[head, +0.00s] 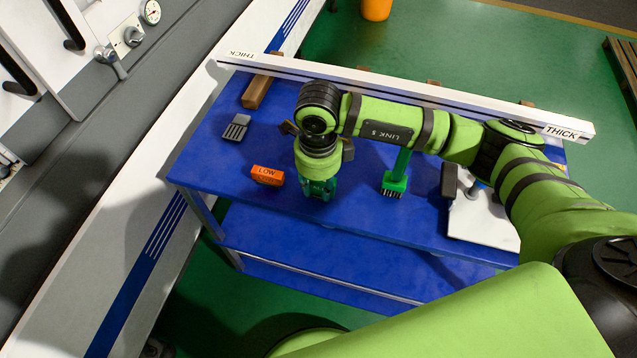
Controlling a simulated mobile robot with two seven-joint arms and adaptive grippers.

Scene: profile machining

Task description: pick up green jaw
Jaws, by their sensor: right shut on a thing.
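My right gripper (318,180) hangs pointing down over the blue table, and the wrist above hides most of its fingers. It is shut on the green jaw (318,189), a dark green piece that shows just below the wrist. Whether the jaw touches the table top cannot be told from this angle. My left gripper is not in view.
An orange block marked LOW (267,175) lies just left of the gripper on the blue table (225,170). A grey slotted piece (236,127) lies behind it. A long white profile (400,90) spans the back.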

